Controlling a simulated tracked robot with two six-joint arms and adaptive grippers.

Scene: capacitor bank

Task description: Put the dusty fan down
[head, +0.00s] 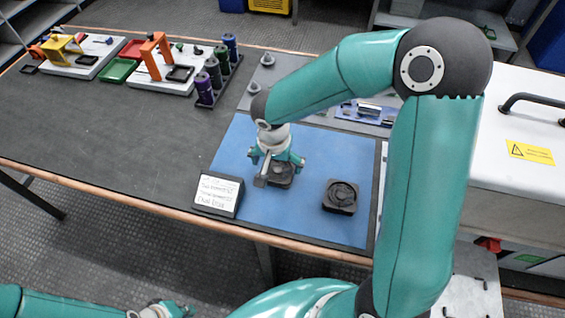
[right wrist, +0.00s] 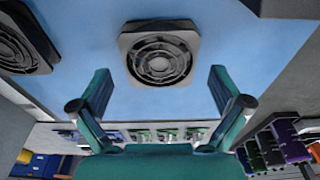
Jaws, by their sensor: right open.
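A square fan with a greyish, dusty-looking frame (right wrist: 160,53) lies flat on the blue mat (head: 230,150). In the head view this fan (head: 282,180) is partly hidden by my right gripper (head: 277,165). My right gripper is open above it. In the right wrist view its fingertips (right wrist: 160,74) are spread to either side of the fan, with gaps between. A second, darker fan (head: 340,197) lies on the mat to the right; it is cut off at the left of the right wrist view (right wrist: 18,45). My left gripper (head: 178,309) is at the bottom edge of the head view, far from the fans.
A label stand with writing (head: 219,194) stands at the mat's front left corner. A rack of coloured cylinders (head: 215,75) and white trays with orange and yellow fixtures (head: 165,68) stand at the back left. A white cabinet (head: 510,110) is at the right. The left tabletop is clear.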

